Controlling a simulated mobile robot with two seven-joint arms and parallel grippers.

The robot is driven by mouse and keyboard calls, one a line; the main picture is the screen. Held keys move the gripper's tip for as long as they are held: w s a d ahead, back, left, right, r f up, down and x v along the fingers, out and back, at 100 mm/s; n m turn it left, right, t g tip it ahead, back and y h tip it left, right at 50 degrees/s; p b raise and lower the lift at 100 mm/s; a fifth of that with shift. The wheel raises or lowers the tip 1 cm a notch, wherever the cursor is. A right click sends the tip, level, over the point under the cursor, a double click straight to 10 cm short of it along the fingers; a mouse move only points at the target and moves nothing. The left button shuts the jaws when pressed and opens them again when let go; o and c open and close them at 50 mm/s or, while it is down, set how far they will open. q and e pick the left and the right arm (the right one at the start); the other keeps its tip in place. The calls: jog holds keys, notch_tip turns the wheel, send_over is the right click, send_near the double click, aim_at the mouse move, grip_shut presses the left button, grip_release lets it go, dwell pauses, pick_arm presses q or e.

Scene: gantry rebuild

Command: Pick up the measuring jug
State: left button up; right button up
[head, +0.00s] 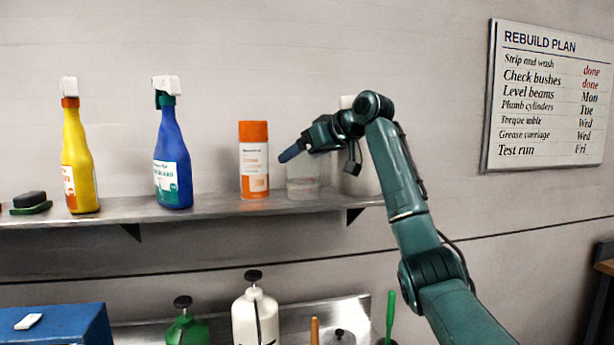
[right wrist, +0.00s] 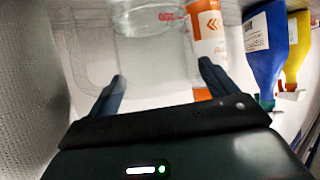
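The measuring jug (head: 303,183) is a clear, see-through vessel on the wall shelf, just right of an orange and white can. It also shows in the right wrist view (right wrist: 155,55), with a red mark near its rim and a faint handle shape on its left. My right gripper (head: 291,151) is at the jug's upper part in the head view. In the right wrist view its two fingers (right wrist: 163,88) are spread wide and empty, with the jug beyond and between them; contact cannot be told. My left gripper is not in view.
The orange and white can (head: 254,165) stands close left of the jug. A pale container (head: 360,178) stands right, partly behind my arm. Blue (head: 173,165) and yellow (head: 77,160) spray bottles stand farther left on the metal shelf (head: 225,207). Pump bottles stand below.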

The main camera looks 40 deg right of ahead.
jog(key=c, duration=1.1)
jog(key=shift+s+a+r, duration=0.1)
jog(key=shift+r, duration=0.1)
